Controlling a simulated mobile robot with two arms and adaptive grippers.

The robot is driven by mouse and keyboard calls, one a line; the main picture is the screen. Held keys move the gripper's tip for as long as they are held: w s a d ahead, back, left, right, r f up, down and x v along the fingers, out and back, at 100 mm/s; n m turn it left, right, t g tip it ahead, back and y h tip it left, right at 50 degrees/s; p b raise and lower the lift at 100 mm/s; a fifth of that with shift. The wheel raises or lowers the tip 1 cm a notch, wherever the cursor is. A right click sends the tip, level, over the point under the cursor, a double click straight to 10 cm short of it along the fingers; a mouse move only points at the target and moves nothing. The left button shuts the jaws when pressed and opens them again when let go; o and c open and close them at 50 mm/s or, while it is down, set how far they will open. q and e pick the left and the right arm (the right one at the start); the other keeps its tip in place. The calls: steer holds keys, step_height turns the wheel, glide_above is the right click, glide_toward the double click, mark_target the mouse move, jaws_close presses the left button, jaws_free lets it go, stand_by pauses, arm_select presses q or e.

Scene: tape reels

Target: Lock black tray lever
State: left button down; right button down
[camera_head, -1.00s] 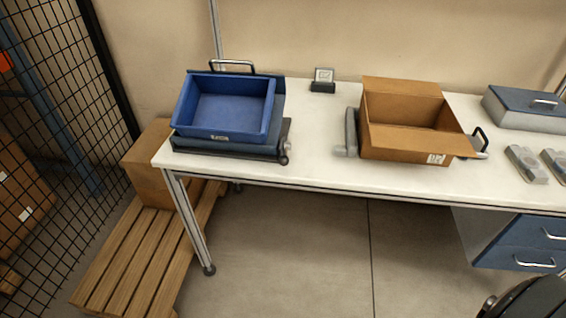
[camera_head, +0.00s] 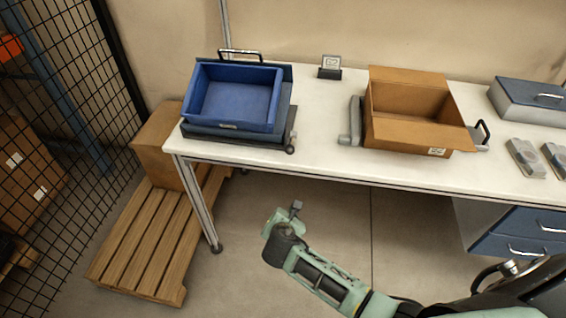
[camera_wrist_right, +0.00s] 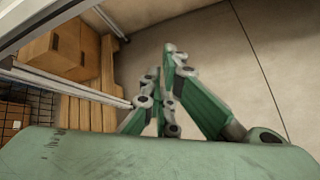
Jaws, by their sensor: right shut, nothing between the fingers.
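A black tray (camera_head: 262,142) lies at the left end of the white table, under a blue bin (camera_head: 231,100). A small dark knob (camera_head: 290,149), which looks like the tray's lever end, sticks out at its front right corner. I cannot tell the lever's position. My right gripper (camera_head: 296,206) is in front of the table and below its edge, apart from the tray. In the right wrist view its green fingers (camera_wrist_right: 168,50) are together with nothing between them, over the floor. My left gripper is not in view.
The white table (camera_head: 320,117) has clear room between the bin and an open cardboard box (camera_head: 408,134). A small display (camera_head: 330,68) stands at the back. A wooden pallet (camera_head: 150,240) with a box is on the floor at left.

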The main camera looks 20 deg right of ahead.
mark_target(284, 163)
steer(key=w+r+n+t+h, duration=0.1)
steer(key=w+r+n+t, duration=0.1)
steer(key=r, duration=1.1)
steer(key=shift+w+a+r+n+h+p, duration=0.25)
steer(key=shift+w+n+h+p, duration=0.15)
steer(key=shift+w+n, duration=0.25)
steer(key=shift+w, duration=0.1)
steer(key=x, duration=1)
steer(key=shift+w+a, duration=0.1)
steer(key=shift+w+r, duration=0.1)
